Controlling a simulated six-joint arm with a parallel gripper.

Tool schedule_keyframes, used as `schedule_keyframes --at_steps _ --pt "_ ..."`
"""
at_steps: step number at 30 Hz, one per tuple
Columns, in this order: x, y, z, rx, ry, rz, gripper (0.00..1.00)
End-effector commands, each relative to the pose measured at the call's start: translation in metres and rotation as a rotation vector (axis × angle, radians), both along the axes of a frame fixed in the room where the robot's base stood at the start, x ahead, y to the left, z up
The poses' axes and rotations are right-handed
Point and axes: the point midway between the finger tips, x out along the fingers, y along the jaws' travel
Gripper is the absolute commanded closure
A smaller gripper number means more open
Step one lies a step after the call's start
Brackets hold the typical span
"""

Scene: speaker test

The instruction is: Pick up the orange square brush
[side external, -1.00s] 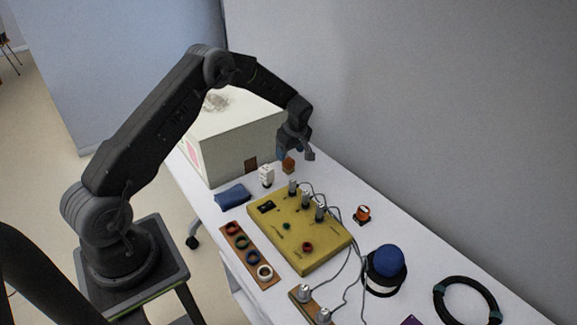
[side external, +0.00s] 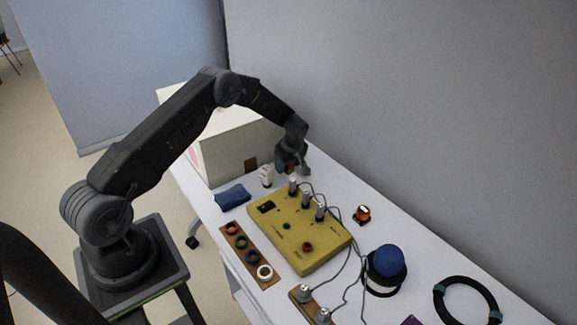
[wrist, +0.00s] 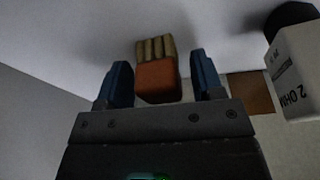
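The orange square brush (wrist: 157,80), an orange block with tan bristles, shows in the wrist view between the two blue fingers of my gripper (wrist: 160,68). Its bristles point away from the gripper base. A gap shows on each side of it, and the fingers look open and not touching it. In the side view my gripper (side external: 291,168) is low over the far end of the table and hides the brush.
A white block with printed text (wrist: 297,72) stands right of the fingers. The white table (side external: 335,185) also holds a yellow box with knobs and cables (side external: 300,232), a blue pouch (side external: 232,197) and a large pale box (side external: 225,150). A grey wall borders it.

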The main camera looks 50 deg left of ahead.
Motion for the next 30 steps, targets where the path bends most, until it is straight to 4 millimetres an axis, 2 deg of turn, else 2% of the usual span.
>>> schedule_keyframes --at_steps 2,15,23,26,30 --pt "0.0 0.0 0.0 0.0 0.0 0.0 0.46" --pt "0.0 0.0 0.0 0.0 0.0 0.0 0.87" --pt "0.0 0.0 0.004 0.0 -0.001 0.0 0.87" --pt "0.001 0.0 0.015 0.001 -0.002 -0.001 0.88" --pt "0.001 0.0 0.043 0.001 -0.002 0.001 0.88"
